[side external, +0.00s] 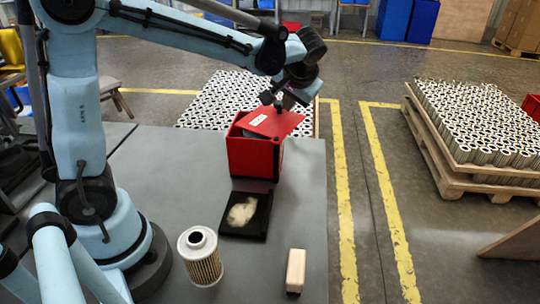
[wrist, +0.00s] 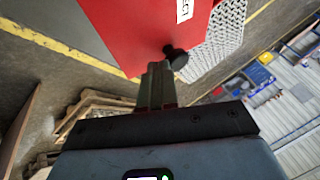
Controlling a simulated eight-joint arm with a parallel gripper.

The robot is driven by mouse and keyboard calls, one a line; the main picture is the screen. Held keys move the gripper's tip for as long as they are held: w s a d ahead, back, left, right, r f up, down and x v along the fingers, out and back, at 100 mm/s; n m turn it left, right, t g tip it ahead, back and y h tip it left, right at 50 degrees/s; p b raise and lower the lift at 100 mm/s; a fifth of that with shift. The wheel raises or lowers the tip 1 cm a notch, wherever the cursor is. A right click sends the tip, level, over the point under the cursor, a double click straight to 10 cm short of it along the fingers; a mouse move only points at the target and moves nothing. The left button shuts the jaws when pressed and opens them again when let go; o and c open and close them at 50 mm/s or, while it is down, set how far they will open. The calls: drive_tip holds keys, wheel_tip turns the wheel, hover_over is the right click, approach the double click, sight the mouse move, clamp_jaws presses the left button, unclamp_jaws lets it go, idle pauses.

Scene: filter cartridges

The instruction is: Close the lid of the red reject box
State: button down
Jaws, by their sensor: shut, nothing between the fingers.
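The red reject box (side external: 253,157) stands at the far right part of the grey table in the side view. Its red lid (side external: 272,122) is partly open and tilted, with a white label on it and a dark gap between lid and box. My gripper (side external: 277,103) is at the lid's upper edge, close to a dark knob. In the wrist view, the lid (wrist: 140,32) fills the top and the black knob (wrist: 176,58) is right beside my shut, empty fingers (wrist: 157,75). I cannot tell whether they touch the lid.
A black tray (side external: 235,233) with a pale fluffy piece lies in front of the box. A filter cartridge (side external: 201,257) and a small pale block (side external: 296,270) stand on the table. Pallets of cartridges (side external: 475,115) are on the floor beyond.

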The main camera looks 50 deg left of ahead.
sight(267, 112)
drive_tip(key=a+n+g, duration=0.1)
drive_tip(key=s+a+n, duration=0.1)
drive_tip(key=n, duration=0.1)
drive_tip(key=shift+s+g, duration=0.3)
drive_tip(key=shift+g, duration=0.1)
drive_tip(key=shift+s+a+y, duration=0.3)
drive_tip(key=shift+s+a, duration=0.05)
drive_tip(key=shift+s, duration=0.25)
drive_tip(key=w+d, duration=0.1)
drive_tip(key=d, duration=0.1)
drive_tip(key=w+d+r, duration=0.1)
drive_tip(key=shift+w+d+r, duration=0.15)
drive_tip(key=shift+w+d, duration=0.05)
drive_tip(key=shift+d, duration=0.15)
drive_tip(key=w+v, duration=0.1)
drive_tip(key=v, duration=0.7)
drive_tip(key=s+f+m+t+h, duration=0.3)
drive_tip(key=s+f, duration=0.1)
drive_tip(key=s, duration=0.3)
drive_tip(key=s+d+f+m+t+h, duration=0.1)
drive_tip(key=s+f+m+t+h, duration=0.2)
drive_tip(key=s+f, duration=0.2)
drive_tip(key=s, duration=0.2)
drive_tip(key=shift+s+m+h, duration=0.3)
drive_tip(key=shift+s+h, duration=0.1)
